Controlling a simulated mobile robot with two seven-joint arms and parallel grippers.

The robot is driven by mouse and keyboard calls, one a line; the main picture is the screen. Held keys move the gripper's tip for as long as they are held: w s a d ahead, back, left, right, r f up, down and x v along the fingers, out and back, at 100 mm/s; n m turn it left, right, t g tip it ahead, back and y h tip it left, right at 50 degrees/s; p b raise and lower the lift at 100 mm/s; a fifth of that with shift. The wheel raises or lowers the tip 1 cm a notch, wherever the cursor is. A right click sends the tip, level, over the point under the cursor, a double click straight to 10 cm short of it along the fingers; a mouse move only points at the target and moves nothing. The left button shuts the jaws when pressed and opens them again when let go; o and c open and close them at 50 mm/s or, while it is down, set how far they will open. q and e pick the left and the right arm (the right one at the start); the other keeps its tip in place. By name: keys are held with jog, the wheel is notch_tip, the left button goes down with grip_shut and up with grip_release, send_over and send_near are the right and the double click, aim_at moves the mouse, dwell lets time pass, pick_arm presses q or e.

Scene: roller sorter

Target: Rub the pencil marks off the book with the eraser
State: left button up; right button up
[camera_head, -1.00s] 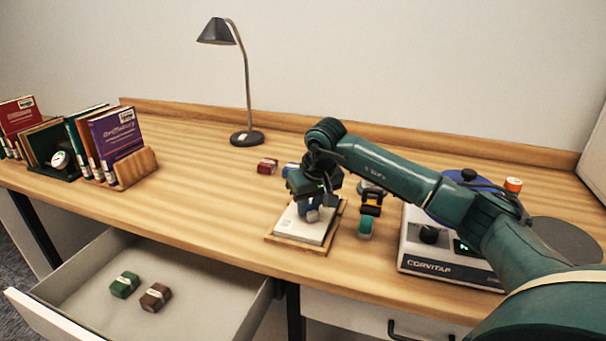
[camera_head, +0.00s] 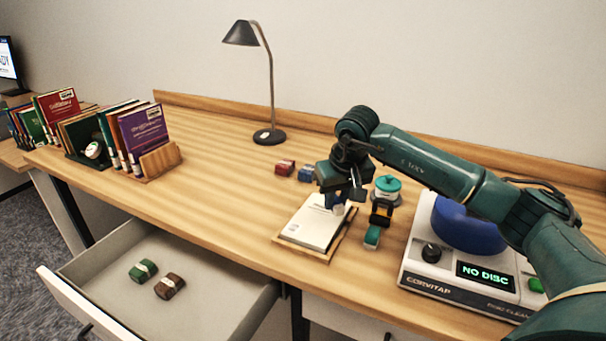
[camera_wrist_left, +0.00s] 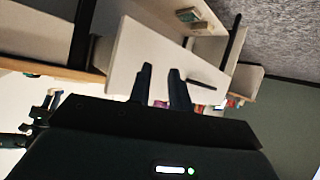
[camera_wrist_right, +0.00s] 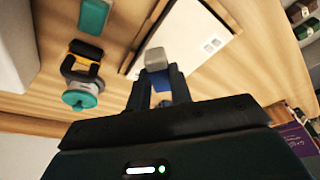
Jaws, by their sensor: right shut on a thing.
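The book (camera_head: 309,224) lies flat on a wooden stand or board (camera_head: 283,240) near the desk's front edge, its pale surface up. It also shows in the right wrist view (camera_wrist_right: 185,38). My right gripper (camera_head: 340,196) is shut on the eraser (camera_wrist_right: 156,60), a whitish block with a blue sleeve. The eraser is over the book's far right part; I cannot tell whether it touches. Small marks show on the book in the right wrist view, but I cannot tell whether they are pencil. My left gripper (camera_wrist_left: 162,88) is open and empty, outside the head view.
A teal-topped stamp-like object (camera_head: 387,190) and a yellow-black-teal tool (camera_head: 377,225) stand just right of the book. Red (camera_head: 285,167) and blue (camera_head: 306,173) blocks lie behind. The cleaning machine (camera_head: 455,280) is at right. The open drawer (camera_head: 215,300) holds two wrapped blocks.

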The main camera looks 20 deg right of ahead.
jog(key=shift+r+p, duration=0.8)
jog(key=shift+r, duration=0.7)
jog(key=shift+a+f, duration=0.1)
